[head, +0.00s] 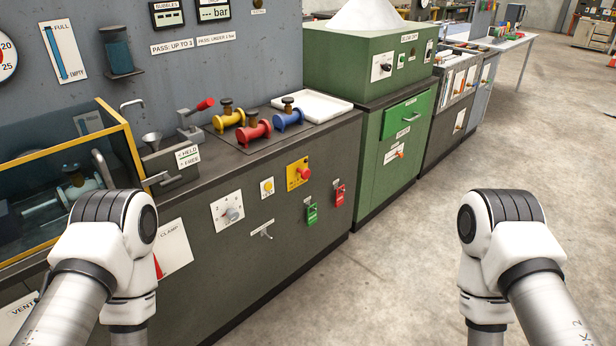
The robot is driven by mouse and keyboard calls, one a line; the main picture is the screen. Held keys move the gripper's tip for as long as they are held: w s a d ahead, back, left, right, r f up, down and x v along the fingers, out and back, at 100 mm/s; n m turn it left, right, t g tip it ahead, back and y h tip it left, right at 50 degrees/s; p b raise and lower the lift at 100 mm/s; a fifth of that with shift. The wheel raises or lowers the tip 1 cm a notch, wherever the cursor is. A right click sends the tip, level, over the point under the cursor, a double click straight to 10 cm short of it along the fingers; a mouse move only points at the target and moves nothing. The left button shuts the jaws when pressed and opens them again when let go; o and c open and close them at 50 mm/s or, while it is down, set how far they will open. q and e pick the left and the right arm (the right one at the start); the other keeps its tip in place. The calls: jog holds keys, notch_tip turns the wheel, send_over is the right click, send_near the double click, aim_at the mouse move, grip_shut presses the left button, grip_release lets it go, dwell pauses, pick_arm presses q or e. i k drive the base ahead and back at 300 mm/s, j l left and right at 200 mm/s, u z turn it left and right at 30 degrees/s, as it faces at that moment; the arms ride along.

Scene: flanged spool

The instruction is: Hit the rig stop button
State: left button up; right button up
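A red mushroom button on a yellow plate (298,173), the likely rig stop button, sits on the front panel of the dark grey bench, right of its middle. Its label is too small to read. My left arm comes in at the lower left and my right arm at the lower right. Both arms are apart from the bench front as far as I can see. Neither gripper shows; only arm links are in the frame, and the grippers are below its lower edge.
A small yellow button (267,187) and a rotary knob (229,211) are left of the red button. Flanged spools (258,127) stand on the benchtop (325,123). Open floor (420,240) lies to the right.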

aim_at(305, 173)
jog(key=i+l+z, duration=0.2)
jog(key=i+z, duration=0.15)
jog(key=i, duration=0.4)
jog(key=i+z, duration=0.4)
jog(key=i, duration=0.35)
